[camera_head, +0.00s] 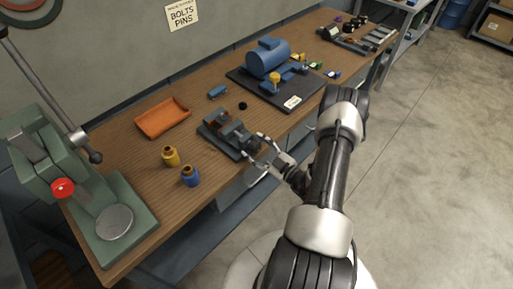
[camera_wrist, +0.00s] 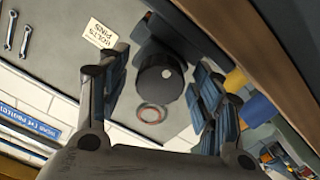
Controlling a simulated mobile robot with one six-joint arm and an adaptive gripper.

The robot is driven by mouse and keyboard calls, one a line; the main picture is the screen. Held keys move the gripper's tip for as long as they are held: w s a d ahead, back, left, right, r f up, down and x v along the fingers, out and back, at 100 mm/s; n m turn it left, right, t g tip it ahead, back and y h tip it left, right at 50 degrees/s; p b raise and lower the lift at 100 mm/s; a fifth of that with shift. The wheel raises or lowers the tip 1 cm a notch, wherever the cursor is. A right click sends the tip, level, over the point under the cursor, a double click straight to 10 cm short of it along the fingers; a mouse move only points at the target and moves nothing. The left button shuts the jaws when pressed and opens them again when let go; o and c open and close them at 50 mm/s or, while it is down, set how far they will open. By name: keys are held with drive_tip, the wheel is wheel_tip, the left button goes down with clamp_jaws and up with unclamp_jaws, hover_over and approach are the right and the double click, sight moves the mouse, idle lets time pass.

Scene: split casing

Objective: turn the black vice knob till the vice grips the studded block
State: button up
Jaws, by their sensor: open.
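The grey vice (camera_head: 217,133) is on the wooden bench near its front edge. Something small sits about its jaws in the head view, but I cannot make out studs or whether the jaws touch it. The round black knob (camera_wrist: 160,80) shows large in the wrist view, end-on, with a pale dot on its face. My gripper (camera_head: 258,148) is at the front end of the vice. Its fingers are spread on either side of the knob in the wrist view (camera_wrist: 157,85), with gaps visible. In the head view the fingers partly hide the knob.
A blue machine on a dark plate (camera_head: 240,76) lies behind. A green press (camera_head: 115,222) stands at far left.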

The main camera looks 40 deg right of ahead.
drive_tip(key=s, duration=1.2)
drive_tip(key=shift+d, duration=0.45)
